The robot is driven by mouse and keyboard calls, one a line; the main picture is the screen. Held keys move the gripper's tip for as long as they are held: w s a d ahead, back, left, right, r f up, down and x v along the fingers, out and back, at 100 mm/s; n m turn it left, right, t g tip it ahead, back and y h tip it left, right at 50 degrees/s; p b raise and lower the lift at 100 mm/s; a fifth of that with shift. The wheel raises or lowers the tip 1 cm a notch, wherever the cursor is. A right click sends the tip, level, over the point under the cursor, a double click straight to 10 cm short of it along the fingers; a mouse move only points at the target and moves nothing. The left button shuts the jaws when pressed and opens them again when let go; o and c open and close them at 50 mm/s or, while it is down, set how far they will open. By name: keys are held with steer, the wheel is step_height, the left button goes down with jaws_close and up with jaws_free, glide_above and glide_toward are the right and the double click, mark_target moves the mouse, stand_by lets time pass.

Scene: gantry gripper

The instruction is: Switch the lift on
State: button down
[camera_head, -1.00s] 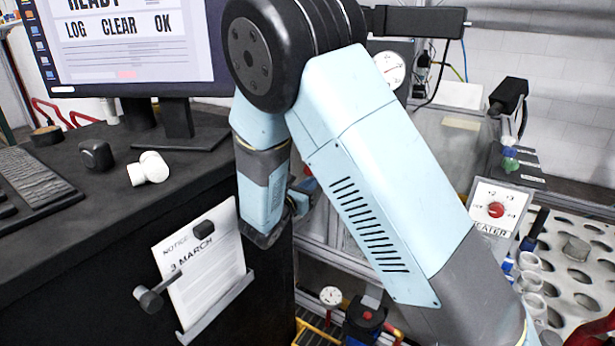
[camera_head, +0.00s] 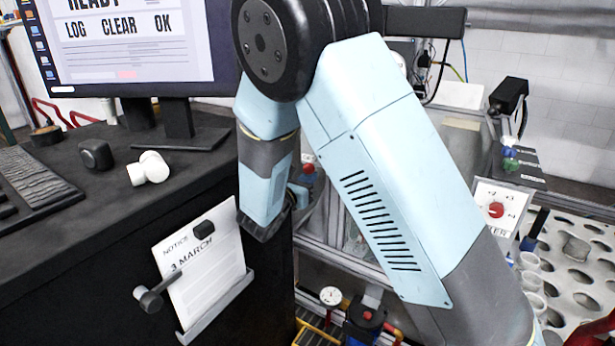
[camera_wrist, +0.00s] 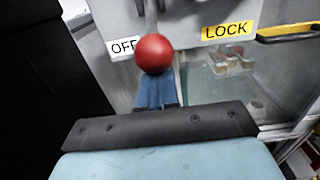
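A lever with a round red knob (camera_wrist: 154,53) stands in front of a pale panel in the wrist view. The knob partly covers a white OFF label (camera_wrist: 122,47); a yellow LOCK label (camera_wrist: 229,31) is to its right. The blue fingers of my gripper (camera_wrist: 157,92) lie close together with no clear gap and point at the knob. The knob hides their tips, so I cannot tell whether they touch it. In the head view the red knob (camera_head: 308,169) shows just right of my wrist, above the blue fingers (camera_head: 298,194).
A dark desk with a monitor (camera_head: 140,45) and a notice sheet (camera_head: 205,265) stands close on the left. A heater box with a red dial (camera_head: 496,210) and a perforated rack (camera_head: 580,265) are at the right. A yellow-and-black bar (camera_wrist: 288,32) is right of LOCK.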

steer(key=shift+r, duration=2.95)
steer(key=shift+s+a+f, duration=0.25)
steer(key=shift+s+f, duration=0.1)
steer(key=shift+s, duration=0.15)
steer(key=shift+s+a+f, duration=0.25)
steer(key=shift+s+f, duration=0.1)
steer(key=shift+s, duration=0.1)
glide_toward(307, 166)
steer(key=shift+x, duration=1.1)
steer(key=s+d+r+m+g, duration=0.2)
steer(key=d+m+g, duration=0.25)
steer(key=d, duration=0.35)
steer(key=s+d+r+m+g+h, duration=0.1)
steer(key=s+d+r+m+g, duration=0.15)
steer(key=d+m, duration=0.45)
steer(key=s+d+r+m+g, duration=0.1)
steer(key=s+d+m+g, duration=0.2)
steer(key=d, duration=0.7)
steer(key=s+d+r+m+y, duration=0.3)
steer(key=s+m+y, duration=0.2)
steer(key=s+m, duration=0.3)
steer(key=s+d+r+m+y, duration=0.3)
steer(key=s+m+y, duration=0.1)
steer(key=s+m, duration=0.3)
steer(key=shift+s+d+m+y, duration=0.3)
steer(key=shift+s+m+y, duration=0.1)
steer(key=shift+s, duration=0.2)
